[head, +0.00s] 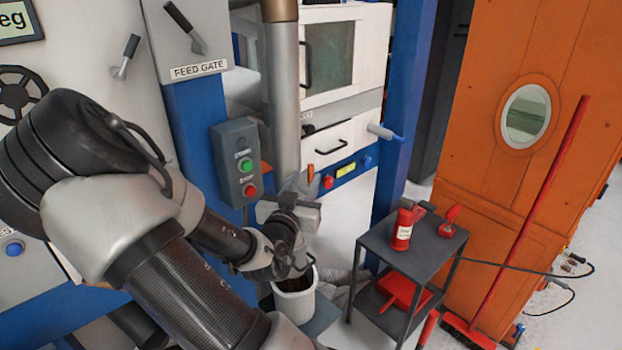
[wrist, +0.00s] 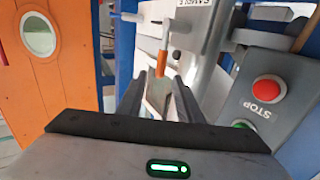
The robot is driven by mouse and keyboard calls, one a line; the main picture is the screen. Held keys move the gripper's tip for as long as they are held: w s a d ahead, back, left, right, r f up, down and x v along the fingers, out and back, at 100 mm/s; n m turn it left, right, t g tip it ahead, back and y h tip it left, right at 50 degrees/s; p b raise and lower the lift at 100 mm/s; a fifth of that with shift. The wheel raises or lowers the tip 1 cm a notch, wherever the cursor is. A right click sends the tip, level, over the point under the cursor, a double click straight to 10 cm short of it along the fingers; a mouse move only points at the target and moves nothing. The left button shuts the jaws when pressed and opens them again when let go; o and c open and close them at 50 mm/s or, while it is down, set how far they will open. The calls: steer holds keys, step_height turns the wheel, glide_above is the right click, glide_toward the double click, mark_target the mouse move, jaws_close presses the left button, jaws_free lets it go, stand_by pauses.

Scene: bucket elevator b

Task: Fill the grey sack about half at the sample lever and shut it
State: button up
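The sample lever, an orange handle (wrist: 162,62) on a thin rod, hangs just beyond my fingertips in the wrist view, beside a "SAMPLE" label. In the head view its orange tip (head: 310,174) shows beside the steel pipe. My gripper (wrist: 160,85) is open, its two dark fingers apart with nothing clearly held between them. A pale metal chute or plate shows behind the gap. In the head view my wrist covers most of the gripper. A pale grey crumpled cloth (head: 343,292), possibly the grey sack, lies low behind the white bucket; its opening is not visible.
A white bucket (head: 294,300) with dark contents stands below my wrist. A dark shelf trolley (head: 408,250) with red items stands to the right. A control box (head: 236,165) with green and red buttons is close to my arm. A red broom leans by the orange cabinet (head: 500,170).

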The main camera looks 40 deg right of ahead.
mark_target(310, 169)
steer(key=x, duration=0.6)
steer(key=shift+w+d+r, duration=0.1)
steer(key=shift+w+d, duration=0.1)
jaws_close()
